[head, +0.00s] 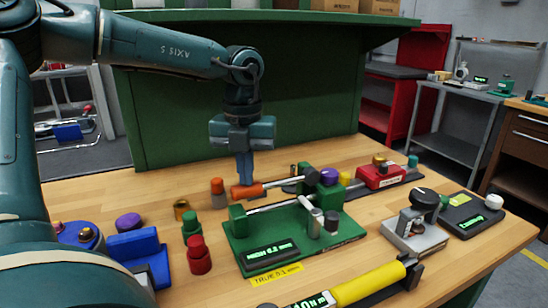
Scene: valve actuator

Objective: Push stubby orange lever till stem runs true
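A green fixture (293,246) stands on the wooden bench with a small lit display (270,252), whose text looks like "HIGH 0.2 mm". My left gripper (244,180) points straight down. Its fingers look closed together, with the tips just behind or against the orange lever. I cannot tell whether they touch. The fingertips are partly hidden by the lever. My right gripper is out of view.
A yellow label (276,274) lies before the fixture. Red and green knobbed pegs (198,255) stand left, a blue block (133,243) further left. A red device (379,176) is behind right, a grey gauge (415,232) right, a yellow-handled tool (367,284) in front.

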